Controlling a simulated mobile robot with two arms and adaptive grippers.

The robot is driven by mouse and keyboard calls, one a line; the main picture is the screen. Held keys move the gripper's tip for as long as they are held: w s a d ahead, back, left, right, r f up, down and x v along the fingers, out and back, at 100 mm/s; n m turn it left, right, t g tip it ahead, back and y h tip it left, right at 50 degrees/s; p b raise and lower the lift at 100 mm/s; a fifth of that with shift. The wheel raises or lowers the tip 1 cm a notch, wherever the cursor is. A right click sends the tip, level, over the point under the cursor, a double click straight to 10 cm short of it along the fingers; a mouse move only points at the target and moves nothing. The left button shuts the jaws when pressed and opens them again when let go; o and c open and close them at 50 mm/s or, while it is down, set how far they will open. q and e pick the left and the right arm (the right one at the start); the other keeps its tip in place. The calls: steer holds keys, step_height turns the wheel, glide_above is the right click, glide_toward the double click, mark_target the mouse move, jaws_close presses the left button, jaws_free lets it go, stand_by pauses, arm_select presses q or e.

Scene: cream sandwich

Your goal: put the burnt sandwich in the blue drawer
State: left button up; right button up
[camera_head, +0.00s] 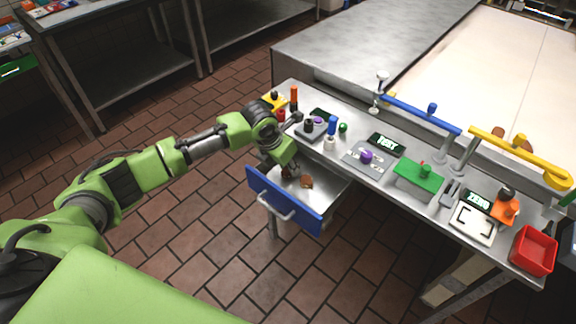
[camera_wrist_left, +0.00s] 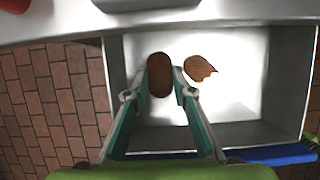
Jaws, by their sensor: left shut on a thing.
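The blue drawer (camera_head: 318,216) is pulled open under the counter, and its pale inside shows in the left wrist view (camera_wrist_left: 240,105). My left gripper (camera_head: 288,173) is over the drawer's opening. In the left wrist view its fingers (camera_wrist_left: 161,88) are shut on a dark brown oval sandwich (camera_wrist_left: 160,72), held above the left part of the drawer. A second brown piece (camera_wrist_left: 203,69) with a jagged, bitten edge lies in the drawer to the right of it; it also shows in the head view (camera_head: 307,182). My right gripper is not in view.
The metal counter above the drawer carries knobs, a green block (camera_head: 418,174), a purple knob (camera_head: 366,157) and a red bin (camera_head: 534,251). Blue (camera_head: 420,113) and yellow (camera_head: 520,155) rails run along its back. Tiled floor lies in front.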

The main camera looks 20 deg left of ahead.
arm_select(q)
steer(key=shift+f, duration=0.5)
steer(key=shift+f, duration=0.1)
steer(key=o, duration=0.5)
steer(key=v, duration=1.2)
steer(key=shift+b, duration=0.4)
